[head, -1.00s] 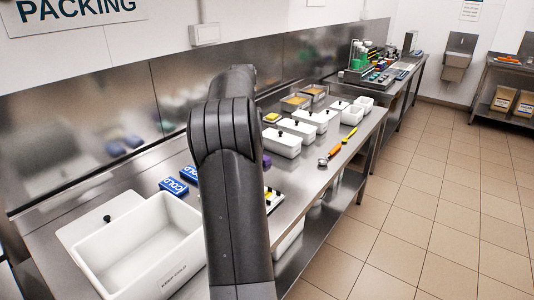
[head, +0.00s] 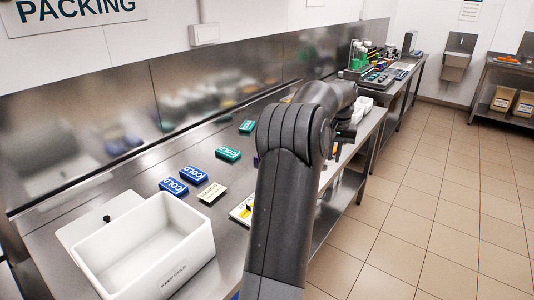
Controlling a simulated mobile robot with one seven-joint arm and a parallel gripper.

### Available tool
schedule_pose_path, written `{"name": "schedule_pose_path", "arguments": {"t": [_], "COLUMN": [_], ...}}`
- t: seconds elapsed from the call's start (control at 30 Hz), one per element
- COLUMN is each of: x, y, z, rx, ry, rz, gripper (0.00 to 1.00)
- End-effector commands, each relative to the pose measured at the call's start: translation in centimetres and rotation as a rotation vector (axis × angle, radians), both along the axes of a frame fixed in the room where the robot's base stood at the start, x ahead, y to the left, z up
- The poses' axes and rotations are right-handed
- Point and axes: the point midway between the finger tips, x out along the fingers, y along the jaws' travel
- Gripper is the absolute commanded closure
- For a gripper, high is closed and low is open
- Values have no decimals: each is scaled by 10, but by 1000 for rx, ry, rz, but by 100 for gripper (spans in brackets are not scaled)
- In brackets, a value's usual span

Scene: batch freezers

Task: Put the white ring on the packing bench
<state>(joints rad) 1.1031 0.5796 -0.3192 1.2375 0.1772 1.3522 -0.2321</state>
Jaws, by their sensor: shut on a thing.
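The packing bench (head: 140,178) is the long steel bench along the wall, under the PACKING sign. My gripper (head: 340,150) is partly in view beyond my arm, over the bench's front edge, pointing down. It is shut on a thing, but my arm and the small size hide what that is. I cannot make out the white ring for certain in the head view.
A white KEEP COLD box (head: 190,262) stands open at the near left, its lid (head: 85,228) behind it. Blue COLD packs (head: 173,186), green packs (head: 228,153) and a MANGO card (head: 212,194) lie on the bench. White tubs (head: 365,104) stand farther along.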

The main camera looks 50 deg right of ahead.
Motion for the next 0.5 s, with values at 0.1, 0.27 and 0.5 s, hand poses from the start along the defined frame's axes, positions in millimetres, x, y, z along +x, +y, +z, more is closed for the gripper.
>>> {"name": "schedule_pose_path", "arguments": {"t": [0.1,0.27,0.5], "x": [0,0,24], "y": [1,1,0], "z": [-28,-59,-86], "rx": [6,4,2], "ry": [2,2,1], "rz": [-1,-1,4], "gripper": [100,100,100]}}
